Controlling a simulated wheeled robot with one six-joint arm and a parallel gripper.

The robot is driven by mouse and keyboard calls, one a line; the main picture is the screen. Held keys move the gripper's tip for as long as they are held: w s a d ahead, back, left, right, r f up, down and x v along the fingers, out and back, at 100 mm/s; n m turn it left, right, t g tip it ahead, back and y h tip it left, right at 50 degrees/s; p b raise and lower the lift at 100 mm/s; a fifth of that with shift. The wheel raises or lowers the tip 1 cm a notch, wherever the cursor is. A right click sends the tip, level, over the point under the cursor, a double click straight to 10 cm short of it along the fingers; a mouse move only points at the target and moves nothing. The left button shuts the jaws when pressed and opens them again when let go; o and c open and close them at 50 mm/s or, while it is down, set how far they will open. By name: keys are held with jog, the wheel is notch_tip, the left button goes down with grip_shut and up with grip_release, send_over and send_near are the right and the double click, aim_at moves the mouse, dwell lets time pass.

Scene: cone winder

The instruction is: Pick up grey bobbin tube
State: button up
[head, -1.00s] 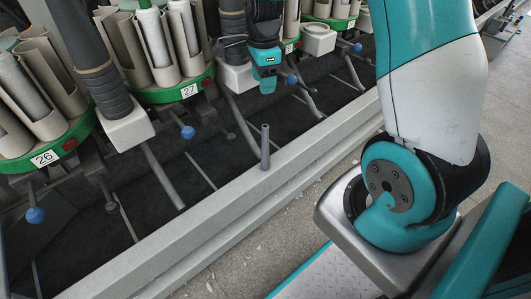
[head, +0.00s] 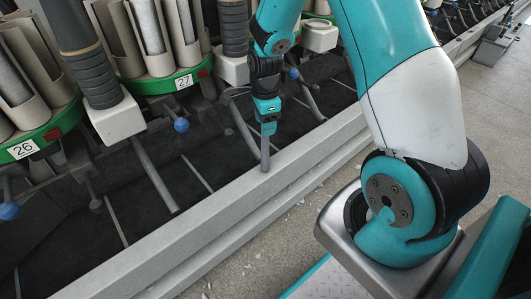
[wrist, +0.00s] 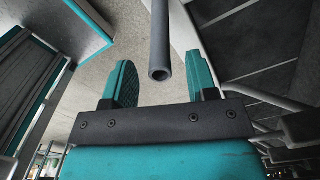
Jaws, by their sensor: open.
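The grey bobbin tube (head: 265,154) stands upright on the pale rail (head: 225,197) along the front of the machine. My gripper (head: 268,129) points down over the top of the tube in the head view and hides its upper end there. In the wrist view the tube (wrist: 161,45) shows its open end between the two teal fingers of my gripper (wrist: 160,80). The fingers are apart, with a gap on both sides of the tube. Neither finger visibly touches it.
Winding stations with green plates, numbered 26 (head: 23,149) and 27 (head: 183,82), stand behind the rail. Blue-knobbed levers (head: 181,125) stick out below them. A dark trough (head: 150,200) lies between stations and rail.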

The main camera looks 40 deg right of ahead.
jog(key=shift+f, duration=0.65)
jog(key=shift+r, duration=0.1)
grip_shut()
